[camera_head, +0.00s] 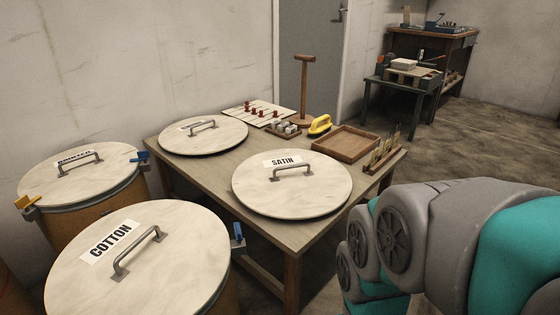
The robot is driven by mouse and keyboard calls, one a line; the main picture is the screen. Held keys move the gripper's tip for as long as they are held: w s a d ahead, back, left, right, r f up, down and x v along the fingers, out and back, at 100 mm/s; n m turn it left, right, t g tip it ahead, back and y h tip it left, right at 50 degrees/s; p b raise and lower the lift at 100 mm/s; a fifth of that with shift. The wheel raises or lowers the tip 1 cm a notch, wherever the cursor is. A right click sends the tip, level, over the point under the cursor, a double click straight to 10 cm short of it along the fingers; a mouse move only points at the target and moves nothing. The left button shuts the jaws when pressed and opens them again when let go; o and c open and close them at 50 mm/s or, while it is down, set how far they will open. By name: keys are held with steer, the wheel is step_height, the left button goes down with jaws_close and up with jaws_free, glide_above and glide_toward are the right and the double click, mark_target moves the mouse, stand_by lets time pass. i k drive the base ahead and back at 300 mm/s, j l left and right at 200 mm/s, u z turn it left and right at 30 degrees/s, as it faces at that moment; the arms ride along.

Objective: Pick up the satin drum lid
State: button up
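The satin drum lid (325,194) is a round, pale wooden disc with a metal handle (292,172) and a white label (283,161) reading SATIN. It lies flat on the wooden table, near its front right part, and its lower edge reaches close to the table's front edge. My arm shows at the lower right, in grey and teal, to the right of the table. My gripper itself is not in view, so its fingers cannot be seen. Nothing touches the lid's handle.
Another handled lid (227,137) lies at the table's (217,173) left. A wooden tray (345,144), a yellow-handled tool (319,124), a wooden stand (304,90) and a pegged board (258,113) are behind. The cotton drum (180,265) and another lidded drum (105,168) stand left.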

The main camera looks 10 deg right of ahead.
mark_target(282, 184)
steer(key=i+l, duration=0.25)
steer(key=l, duration=0.15)
steer(key=i+l+u, duration=0.1)
steer(key=i+l, duration=0.15)
steer(key=l, duration=0.15)
steer(key=i+l+u, duration=0.1)
steer(key=i+l, duration=0.15)
steer(key=l, duration=0.15)
